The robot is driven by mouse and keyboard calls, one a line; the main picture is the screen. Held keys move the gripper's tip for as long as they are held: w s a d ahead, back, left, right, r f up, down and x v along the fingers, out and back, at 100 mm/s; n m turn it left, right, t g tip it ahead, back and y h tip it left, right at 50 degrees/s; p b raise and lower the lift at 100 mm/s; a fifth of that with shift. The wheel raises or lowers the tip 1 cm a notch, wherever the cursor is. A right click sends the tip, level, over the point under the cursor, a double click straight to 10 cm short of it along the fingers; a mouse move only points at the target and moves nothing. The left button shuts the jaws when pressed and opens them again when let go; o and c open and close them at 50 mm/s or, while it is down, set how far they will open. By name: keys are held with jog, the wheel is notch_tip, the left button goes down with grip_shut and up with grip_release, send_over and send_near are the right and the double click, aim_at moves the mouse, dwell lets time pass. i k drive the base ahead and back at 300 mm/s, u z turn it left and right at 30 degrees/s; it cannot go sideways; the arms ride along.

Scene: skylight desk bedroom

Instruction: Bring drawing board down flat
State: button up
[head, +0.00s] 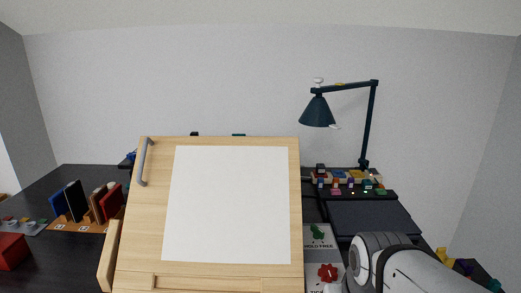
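The drawing board (139,222) is a light wooden panel, tilted up steeply and facing me, with a large white sheet (228,205) on it. A grey bar handle (144,162) is fixed near its upper left corner. A wooden ledge runs along its lower edge, and a wooden side piece (108,256) shows at the lower left. The space behind the board is hidden. My white and grey arm is at the lower right, beside the board; my gripper cannot be made out.
A dark green desk lamp (318,111) stands behind right, over a tray of small coloured items (347,179). A card with a red bow shape (328,272) lies right of the board. Books (75,201) and a red box (12,251) are on the dark desk at left.

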aim_at(204, 214)
jog(key=z, duration=1.35)
jog(key=k, duration=1.55)
jog(key=u, duration=1.4)
jog(key=i, duration=1)
